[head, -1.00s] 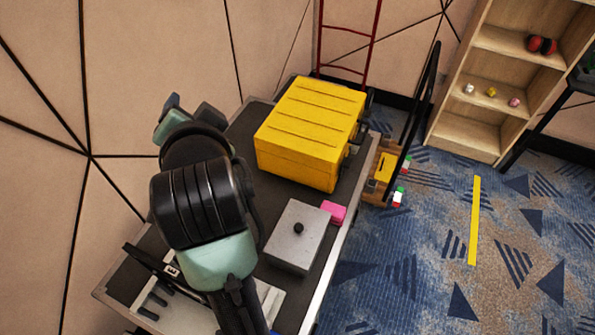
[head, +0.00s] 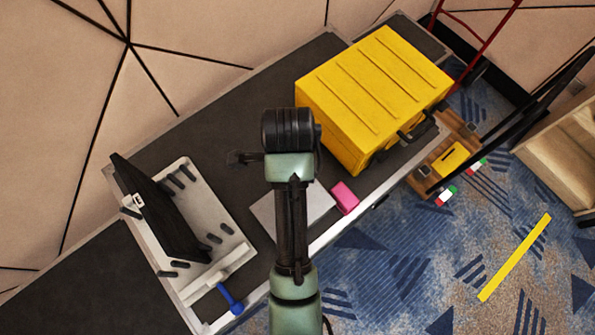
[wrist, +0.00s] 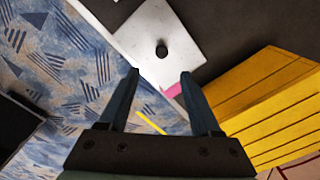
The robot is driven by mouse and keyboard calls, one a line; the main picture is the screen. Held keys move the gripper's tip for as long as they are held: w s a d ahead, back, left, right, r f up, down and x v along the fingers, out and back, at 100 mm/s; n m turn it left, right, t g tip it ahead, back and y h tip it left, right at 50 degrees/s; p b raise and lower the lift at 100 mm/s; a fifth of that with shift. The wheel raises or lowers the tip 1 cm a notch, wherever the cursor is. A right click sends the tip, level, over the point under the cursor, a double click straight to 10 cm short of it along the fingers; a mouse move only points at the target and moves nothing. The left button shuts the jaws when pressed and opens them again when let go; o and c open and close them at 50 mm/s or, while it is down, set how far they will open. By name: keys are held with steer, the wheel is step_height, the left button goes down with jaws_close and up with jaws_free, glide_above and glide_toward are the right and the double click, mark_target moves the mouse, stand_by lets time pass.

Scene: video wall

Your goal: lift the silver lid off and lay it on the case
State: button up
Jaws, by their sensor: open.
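The silver lid (head: 318,203) is a flat grey square plate lying on the dark table, partly hidden behind my arm in the head view. In the wrist view the lid (wrist: 165,25) shows its round black knob (wrist: 162,50). My gripper (wrist: 160,74) is open and empty, its fingertips apart and not touching the lid. In that view the knob lies beyond the gap between the fingers. The yellow case (head: 375,95) stands closed on the table, its ribbed top clear. It also shows at the right of the wrist view (wrist: 270,105).
A pale rack with a black panel (head: 165,215) and a blue tool (head: 229,298) occupy the left of the table. Dark tabletop is bare behind the lid.

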mark_target(319, 201)
step_height(319, 201, down, 11)
steer(key=shift+w+r+p, duration=0.1)
steer(key=shift+w+p, duration=0.05)
steer(key=shift+p, duration=0.45)
jaws_close()
